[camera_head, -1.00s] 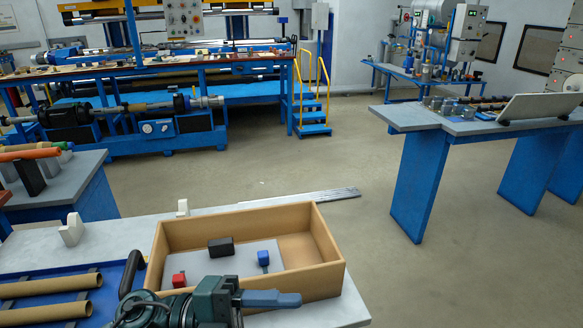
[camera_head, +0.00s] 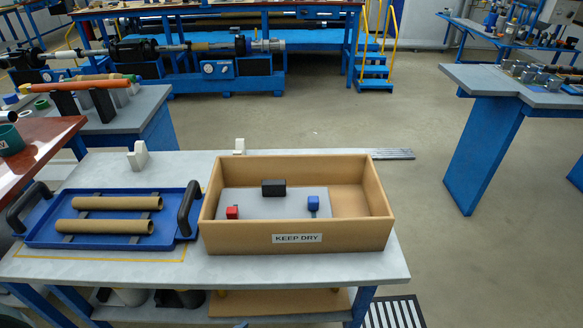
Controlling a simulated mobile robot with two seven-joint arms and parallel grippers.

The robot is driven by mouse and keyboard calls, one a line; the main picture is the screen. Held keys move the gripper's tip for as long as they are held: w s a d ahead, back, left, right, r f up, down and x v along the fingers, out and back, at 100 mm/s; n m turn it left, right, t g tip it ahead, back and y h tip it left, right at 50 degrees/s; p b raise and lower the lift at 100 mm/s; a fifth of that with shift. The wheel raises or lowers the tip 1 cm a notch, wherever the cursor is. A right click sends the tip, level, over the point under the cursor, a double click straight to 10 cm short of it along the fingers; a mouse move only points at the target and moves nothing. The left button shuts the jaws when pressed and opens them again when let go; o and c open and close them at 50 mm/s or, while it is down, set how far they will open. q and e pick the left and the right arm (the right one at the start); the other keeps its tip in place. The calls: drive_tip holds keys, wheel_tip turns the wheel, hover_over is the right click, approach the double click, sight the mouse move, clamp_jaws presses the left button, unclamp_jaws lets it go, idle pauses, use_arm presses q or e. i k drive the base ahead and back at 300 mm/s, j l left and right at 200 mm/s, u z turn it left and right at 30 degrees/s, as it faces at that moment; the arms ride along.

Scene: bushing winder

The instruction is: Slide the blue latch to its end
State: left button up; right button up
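The blue latch (camera_head: 313,203) is a small blue block on a short dark stem. It sits on a grey plate (camera_head: 270,203) inside an open cardboard-brown box (camera_head: 345,236) labelled KEEP DRY. A red block (camera_head: 232,212) is on the plate's left side and a black block (camera_head: 273,188) is at its back. The front wall of the box hides the lower part of the plate. Neither of my grippers is in view.
The box stands on a light grey table (camera_head: 290,268). A blue tray (camera_head: 90,240) with two brown tubes and black handles lies left of it. Two white supports (camera_head: 138,155) stand behind. Open floor lies beyond the table.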

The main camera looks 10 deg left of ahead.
sight(312, 202)
drive_tip(key=l+u, duration=0.35)
drive_tip(key=l, duration=0.2)
drive_tip(key=l+u, duration=0.4)
drive_tip(key=l, duration=0.2)
drive_tip(key=k+l+u, duration=0.1)
drive_tip(key=l+u, duration=0.25)
drive_tip(key=l, duration=0.2)
drive_tip(key=l+u, duration=0.35)
drive_tip(key=l, duration=0.2)
drive_tip(key=l+u, duration=0.4)
drive_tip(key=i+l+u, duration=0.4)
drive_tip(key=l, duration=0.15)
drive_tip(key=l+u, duration=0.2)
drive_tip(key=i+l, duration=0.05)
drive_tip(key=l, duration=0.05)
